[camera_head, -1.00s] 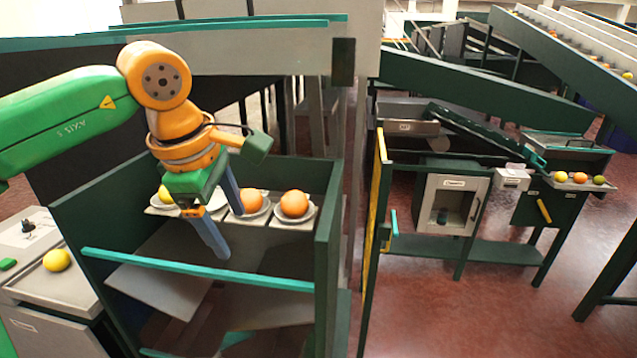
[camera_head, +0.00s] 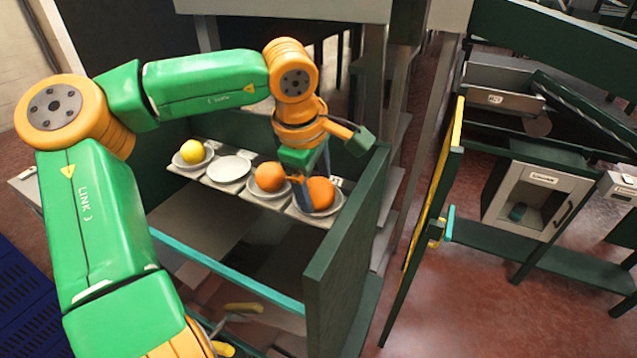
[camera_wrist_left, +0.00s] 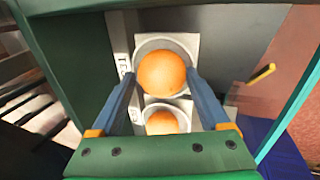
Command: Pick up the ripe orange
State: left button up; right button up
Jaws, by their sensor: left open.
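Two orange fruits rest on white saucers on a shelf inside a dark green stand: a right-hand orange (camera_head: 320,191) and one to its left (camera_head: 269,177). Which is meant as ripe is not marked. My left gripper (camera_head: 316,195) is open at the right-hand orange, pointing down. In the left wrist view the fingertips lie on either side of an orange (camera_wrist_left: 162,73), with no clear sign of a grip. A second orange (camera_wrist_left: 161,123) sits nearer the palm in that view. My right gripper is not in view.
A yellow fruit (camera_head: 194,151) sits on the far-left saucer, with an empty saucer (camera_head: 229,169) beside it. The stand's green side wall (camera_head: 345,240) rises close to the right of the gripper. A teal bar (camera_head: 225,268) crosses the front.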

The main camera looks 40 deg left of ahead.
pick_arm(q)
jog(key=shift+w+f, duration=0.15)
jog(key=shift+w, duration=0.2)
jog(key=shift+s, duration=0.3)
jog(key=c, duration=1.1)
jog(key=shift+w, duration=0.1)
